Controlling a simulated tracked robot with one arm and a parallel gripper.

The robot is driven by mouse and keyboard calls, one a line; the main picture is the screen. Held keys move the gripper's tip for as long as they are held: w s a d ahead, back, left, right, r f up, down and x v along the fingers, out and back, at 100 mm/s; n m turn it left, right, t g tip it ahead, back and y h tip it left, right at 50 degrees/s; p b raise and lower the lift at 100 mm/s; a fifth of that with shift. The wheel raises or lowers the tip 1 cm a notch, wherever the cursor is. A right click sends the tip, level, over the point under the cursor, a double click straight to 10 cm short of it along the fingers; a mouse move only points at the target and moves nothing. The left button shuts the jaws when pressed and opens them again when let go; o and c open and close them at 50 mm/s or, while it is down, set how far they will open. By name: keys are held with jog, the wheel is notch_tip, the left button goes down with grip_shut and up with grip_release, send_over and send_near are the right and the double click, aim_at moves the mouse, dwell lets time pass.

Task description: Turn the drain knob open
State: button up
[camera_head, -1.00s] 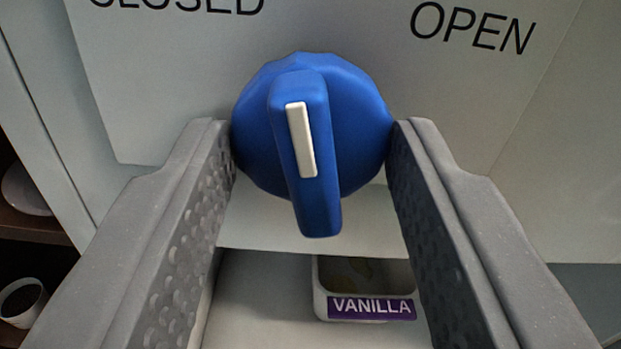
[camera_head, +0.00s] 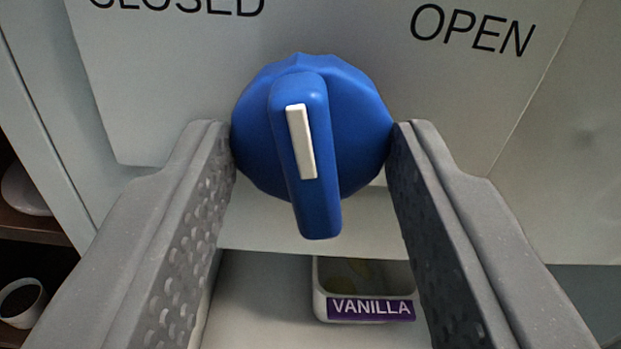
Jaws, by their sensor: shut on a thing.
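The drain knob (camera_head: 361,130) is blue and round, with a raised grip bar (camera_head: 318,209) that carries a white marker strip (camera_head: 301,142). The bar runs nearly upright, its top leaning slightly left toward the CLOSED label (camera_head: 178,5). The OPEN label (camera_head: 472,28) is at the upper right of the panel. My gripper (camera_head: 311,145) is shut on the knob, one grey finger touching its left side and one its right side.
A white tub (camera_head: 365,308) with a purple VANILLA label stands below the knob, between my fingers. A dark shelf at the left holds a white cup (camera_head: 22,303) with dark contents. The white panel (camera_head: 190,90) fills the space behind the knob.

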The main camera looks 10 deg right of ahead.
jog(key=shift+a+r, duration=0.1)
jog(key=o, duration=1)
jog(key=s, duration=1.3)
jog(key=shift+s+a+p, duration=0.15)
jog(key=shift+s+p, duration=0.25)
